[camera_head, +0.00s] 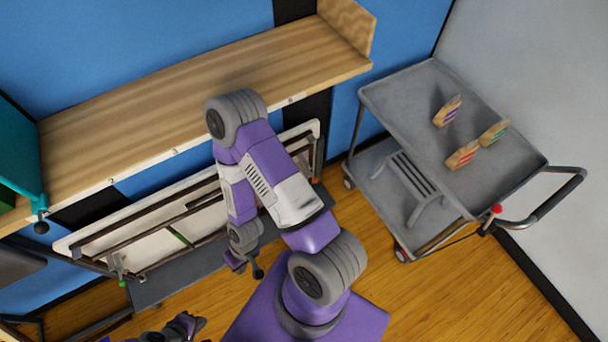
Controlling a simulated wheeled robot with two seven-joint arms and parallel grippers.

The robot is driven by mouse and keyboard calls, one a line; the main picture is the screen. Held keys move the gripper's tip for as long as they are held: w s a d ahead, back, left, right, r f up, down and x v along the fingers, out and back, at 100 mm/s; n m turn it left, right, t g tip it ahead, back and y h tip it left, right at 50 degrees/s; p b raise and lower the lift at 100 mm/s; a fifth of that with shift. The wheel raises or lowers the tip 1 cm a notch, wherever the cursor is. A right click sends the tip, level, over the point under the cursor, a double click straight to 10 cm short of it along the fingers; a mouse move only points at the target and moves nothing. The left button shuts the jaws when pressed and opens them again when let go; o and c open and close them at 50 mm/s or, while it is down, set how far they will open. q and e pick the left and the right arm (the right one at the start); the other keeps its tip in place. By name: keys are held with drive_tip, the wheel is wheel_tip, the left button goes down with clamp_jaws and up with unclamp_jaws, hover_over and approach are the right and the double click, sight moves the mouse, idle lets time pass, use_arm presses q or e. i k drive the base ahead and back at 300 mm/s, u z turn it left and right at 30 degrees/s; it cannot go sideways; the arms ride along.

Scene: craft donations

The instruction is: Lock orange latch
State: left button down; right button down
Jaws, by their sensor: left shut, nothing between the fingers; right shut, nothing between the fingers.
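A small orange part (314,181), which looks like the orange latch, shows at the right end of the folded white panel (200,200) under the wooden shelf. It is too small to tell whether it is locked. My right arm reaches across the middle of the view, hiding part of the panel and frame to the left of the orange part. My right gripper (246,269) points down below the shelf, shut and empty, left of and lower than the orange part. My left gripper (193,324) is at the bottom edge, shut and empty, far from it.
A wooden shelf (200,95) runs along the blue wall. A green-tipped latch part (123,282) is at the panel's left end. A grey cart (410,90) with three small striped items stands right. Wooden floor (430,290) is clear between my base and the cart.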

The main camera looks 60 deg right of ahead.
sight(314, 180)
drive_tip(key=k, duration=0.35)
drive_tip(key=z, duration=1.05)
drive_tip(key=i, duration=0.5)
